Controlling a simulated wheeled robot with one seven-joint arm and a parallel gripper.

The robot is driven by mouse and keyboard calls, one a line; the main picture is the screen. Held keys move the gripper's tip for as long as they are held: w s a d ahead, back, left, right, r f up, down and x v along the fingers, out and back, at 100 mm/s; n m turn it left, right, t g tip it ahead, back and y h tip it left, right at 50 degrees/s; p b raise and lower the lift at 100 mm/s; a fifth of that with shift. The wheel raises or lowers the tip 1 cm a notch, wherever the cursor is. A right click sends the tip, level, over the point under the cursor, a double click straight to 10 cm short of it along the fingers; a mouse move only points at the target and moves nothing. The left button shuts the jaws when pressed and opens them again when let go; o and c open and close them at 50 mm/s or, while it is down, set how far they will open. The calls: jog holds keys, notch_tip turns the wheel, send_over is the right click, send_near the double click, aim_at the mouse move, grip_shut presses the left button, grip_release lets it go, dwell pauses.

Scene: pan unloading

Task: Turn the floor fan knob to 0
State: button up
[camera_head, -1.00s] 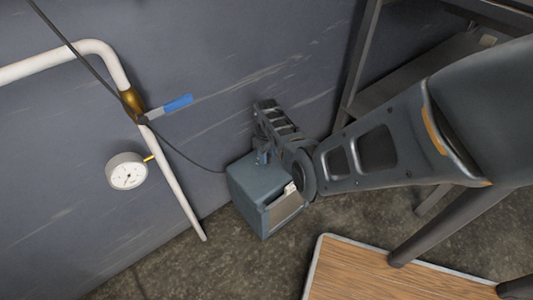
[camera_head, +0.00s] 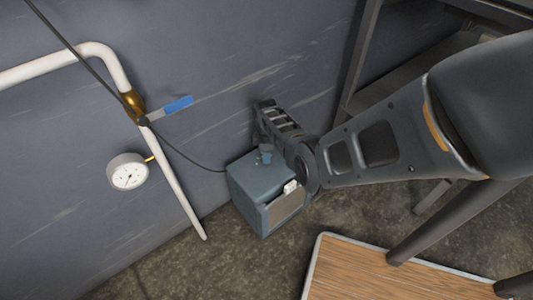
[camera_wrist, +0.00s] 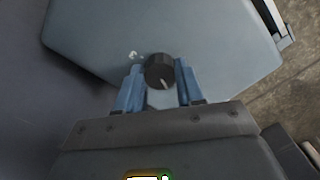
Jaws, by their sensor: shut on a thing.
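The floor fan (camera_head: 254,184) is a blue-grey box on the floor against the wall. In the wrist view its top face (camera_wrist: 215,35) fills much of the picture. The black round knob (camera_wrist: 159,70) stands on that face, with a white pointer line toward the bottom of the picture. White marks sit just left of the knob. My gripper (camera_wrist: 160,76) has its two blue fingers on either side of the knob and is shut on it. In the head view my gripper (camera_head: 265,154) is over the fan's top, and the knob cannot be made out there.
A white pipe (camera_head: 172,178) with a blue-handled valve (camera_head: 177,104) and a round gauge (camera_head: 128,172) is on the wall at left. A dark cable runs to the fan. Dark table legs (camera_head: 452,222) and a wooden board (camera_head: 372,272) are at right.

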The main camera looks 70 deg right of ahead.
dwell(0.5)
jog(key=o, duration=1)
jog(key=shift+o, duration=0.2)
notch_tip(320, 180, up, 8)
jog(key=p, duration=0.3)
jog(key=shift+f, duration=0.1)
